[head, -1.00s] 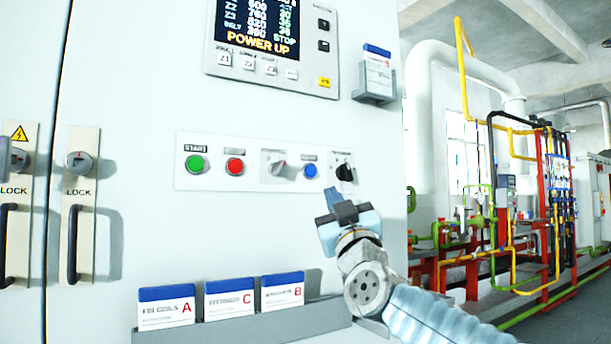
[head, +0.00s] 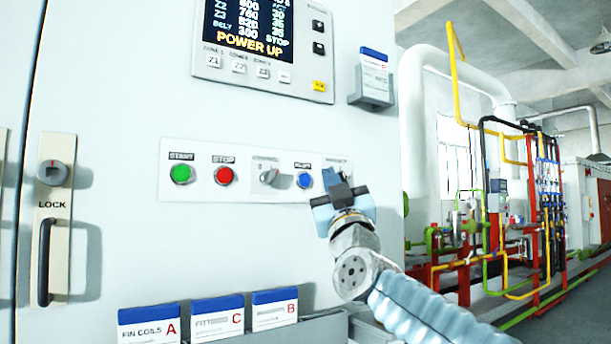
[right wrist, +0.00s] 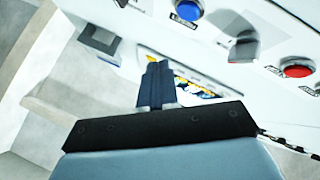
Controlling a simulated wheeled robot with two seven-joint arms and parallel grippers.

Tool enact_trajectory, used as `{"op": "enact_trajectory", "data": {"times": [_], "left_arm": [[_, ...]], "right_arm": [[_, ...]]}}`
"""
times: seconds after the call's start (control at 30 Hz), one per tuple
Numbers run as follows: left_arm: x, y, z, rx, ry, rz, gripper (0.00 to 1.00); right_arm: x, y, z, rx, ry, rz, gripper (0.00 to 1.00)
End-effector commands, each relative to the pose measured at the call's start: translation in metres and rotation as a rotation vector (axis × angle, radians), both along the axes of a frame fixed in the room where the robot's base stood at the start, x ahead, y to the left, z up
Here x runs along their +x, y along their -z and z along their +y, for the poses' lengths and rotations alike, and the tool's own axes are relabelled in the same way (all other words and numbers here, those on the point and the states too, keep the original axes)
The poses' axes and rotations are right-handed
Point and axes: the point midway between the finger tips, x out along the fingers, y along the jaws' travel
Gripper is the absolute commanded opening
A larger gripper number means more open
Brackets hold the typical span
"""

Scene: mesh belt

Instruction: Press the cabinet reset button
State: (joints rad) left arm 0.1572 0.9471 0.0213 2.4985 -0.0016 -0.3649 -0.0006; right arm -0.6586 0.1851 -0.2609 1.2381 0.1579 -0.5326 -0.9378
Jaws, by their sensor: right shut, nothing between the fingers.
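A blue button (head: 305,180) sits on the white control strip (head: 210,190) of the cabinet; its label is too blurred to read. It also shows at the top edge of the right wrist view (right wrist: 188,9). My right gripper (head: 329,178) is shut and empty, fingers pointing up in the head view just right of the blue button. In that view it partly covers the dark rotary switch at the strip's right end. In the right wrist view the closed fingertips (right wrist: 154,72) appear apart from the blue button. My left gripper is out of view.
The strip also has a green START button (head: 181,174), a red STOP button (head: 225,176) and a grey selector (head: 269,177). A display (head: 262,40) is above. Card holders stand below, and another card holder (head: 373,85) sticks out at upper right.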

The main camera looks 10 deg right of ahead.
Motion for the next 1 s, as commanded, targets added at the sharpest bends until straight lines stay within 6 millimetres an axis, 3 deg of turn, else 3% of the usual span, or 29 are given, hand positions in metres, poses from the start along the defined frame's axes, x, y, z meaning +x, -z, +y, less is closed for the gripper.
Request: {"op": "enact_trajectory", "data": {"times": [0.2, 0.4, 1.0], "left_arm": [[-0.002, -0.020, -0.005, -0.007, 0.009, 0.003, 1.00], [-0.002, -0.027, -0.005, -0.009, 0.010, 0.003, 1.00], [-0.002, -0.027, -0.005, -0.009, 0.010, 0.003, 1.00]], "right_arm": [[0.029, -0.004, 0.010, -0.001, 0.002, 0.001, 0.00], [0.044, -0.002, 0.016, 0.001, 0.001, 0.000, 0.00], [0.048, 0.000, 0.017, 0.001, 0.000, 0.000, 0.00]]}}
